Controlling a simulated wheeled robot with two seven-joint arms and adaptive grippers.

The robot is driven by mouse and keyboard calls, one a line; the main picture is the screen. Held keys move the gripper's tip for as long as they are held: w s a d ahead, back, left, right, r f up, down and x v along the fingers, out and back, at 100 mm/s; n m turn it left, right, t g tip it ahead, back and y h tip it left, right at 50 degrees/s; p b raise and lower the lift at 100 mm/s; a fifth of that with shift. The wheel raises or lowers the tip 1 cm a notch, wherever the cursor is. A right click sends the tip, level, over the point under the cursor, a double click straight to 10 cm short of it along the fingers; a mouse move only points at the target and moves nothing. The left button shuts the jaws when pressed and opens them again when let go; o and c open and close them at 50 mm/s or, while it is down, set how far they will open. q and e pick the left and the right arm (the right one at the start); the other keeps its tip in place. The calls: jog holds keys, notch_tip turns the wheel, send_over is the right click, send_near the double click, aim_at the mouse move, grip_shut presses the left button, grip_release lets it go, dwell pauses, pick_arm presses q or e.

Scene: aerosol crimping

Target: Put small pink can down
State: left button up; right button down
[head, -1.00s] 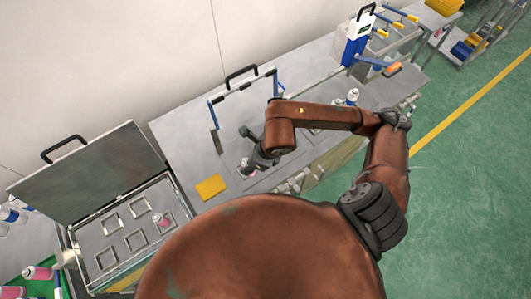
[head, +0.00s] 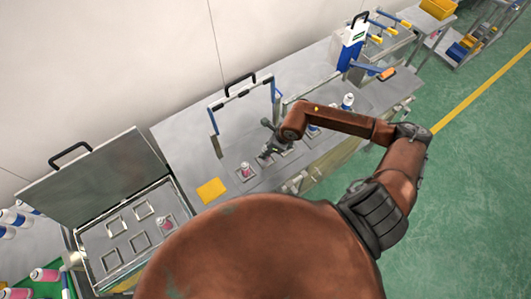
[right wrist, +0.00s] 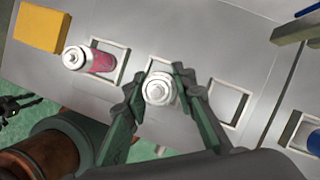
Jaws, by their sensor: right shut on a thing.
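My right gripper (head: 265,156) is over the bench in the head view. In the right wrist view its two green fingers (right wrist: 157,92) are shut on the small pink can (right wrist: 159,88). Only the can's silver top shows there, so its body colour is hidden. The can is over a square metal frame; I cannot tell whether its base touches the bench. Another pink can (head: 246,172) stands in the neighbouring frame, left of my gripper; it also shows in the right wrist view (right wrist: 95,60).
An empty square frame (right wrist: 230,103) lies right of the held can. A yellow pad (head: 211,190) lies at the left. A blue-and-white can (head: 347,101) stands farther right. An open-lidded tray (head: 88,245) with a pink can (head: 167,222) is at lower left.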

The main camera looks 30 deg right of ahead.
notch_tip(320, 180, down, 2)
jog(key=shift+a+p, duration=0.1)
jog(key=shift+p, duration=0.3)
jog(key=shift+f, duration=0.25)
jog(key=c, duration=1.6)
grip_release()
jog(key=shift+f, duration=0.1)
jog(key=shift+r, duration=0.2)
jog(key=shift+s+r, duration=0.15)
jog(key=shift+r, duration=0.2)
jog(key=b+v, duration=0.2)
jog(key=v, duration=0.9)
jog(key=shift+b, duration=0.3)
